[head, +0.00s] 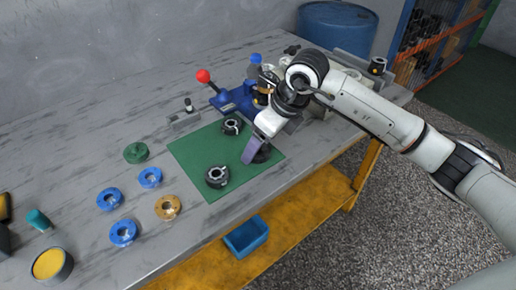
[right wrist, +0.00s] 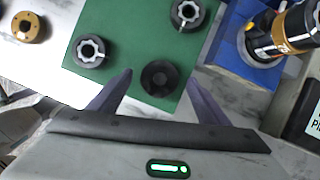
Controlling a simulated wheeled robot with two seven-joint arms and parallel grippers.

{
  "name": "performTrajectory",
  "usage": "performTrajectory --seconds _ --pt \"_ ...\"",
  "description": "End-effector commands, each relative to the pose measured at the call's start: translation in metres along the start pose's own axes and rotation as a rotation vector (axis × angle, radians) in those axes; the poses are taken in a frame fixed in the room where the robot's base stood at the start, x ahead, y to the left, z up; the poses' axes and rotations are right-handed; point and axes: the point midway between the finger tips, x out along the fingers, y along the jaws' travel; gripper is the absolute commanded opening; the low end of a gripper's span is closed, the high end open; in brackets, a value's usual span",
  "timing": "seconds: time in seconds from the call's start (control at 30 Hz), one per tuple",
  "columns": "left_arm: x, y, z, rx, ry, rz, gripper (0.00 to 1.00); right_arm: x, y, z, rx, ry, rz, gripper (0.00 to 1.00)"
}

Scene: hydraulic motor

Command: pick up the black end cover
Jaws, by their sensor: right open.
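The black end cover (right wrist: 159,80) is a plain dark disc lying on the green mat (right wrist: 120,30). In the right wrist view it shows between my two fingertips. In the head view the end cover (head: 262,153) is partly hidden behind the purple-grey fingers of my right gripper (head: 251,151). That gripper (right wrist: 159,74) is open and empty, with one finger on each side of the cover in the picture. The gap in height between fingers and cover is hard to tell. My left gripper is not in view.
Two black ring parts with pale centres, a nearer one (head: 217,176) and a farther one (head: 231,126), lie on the mat. A blue fixture (head: 232,100) with a red-knobbed lever stands behind. Blue, green and brown flanged parts (head: 167,207) lie left. A blue bin (head: 246,237) sits below.

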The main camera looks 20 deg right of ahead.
Motion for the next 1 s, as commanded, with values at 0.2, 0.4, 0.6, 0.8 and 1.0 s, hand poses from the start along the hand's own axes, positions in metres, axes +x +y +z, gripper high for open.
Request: performTrajectory --seconds 0.2,0.4,0.6,0.8,1.0 --pt "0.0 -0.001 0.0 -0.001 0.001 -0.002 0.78 0.008 0.0 0.0 -0.001 -0.001 -0.001 0.7" --pt "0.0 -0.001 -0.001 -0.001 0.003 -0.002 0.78 0.008 0.0 0.0 -0.001 -0.001 0.0 0.47" --pt "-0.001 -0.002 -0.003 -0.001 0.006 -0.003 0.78 0.007 0.0 0.001 -0.001 -0.004 0.0 0.18" --pt "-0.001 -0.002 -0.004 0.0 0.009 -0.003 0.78 0.006 0.0 0.002 -0.001 -0.005 -0.001 0.18" --pt "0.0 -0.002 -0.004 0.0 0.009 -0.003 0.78 -0.017 -0.001 0.012 -0.002 -0.01 -0.003 0.18"
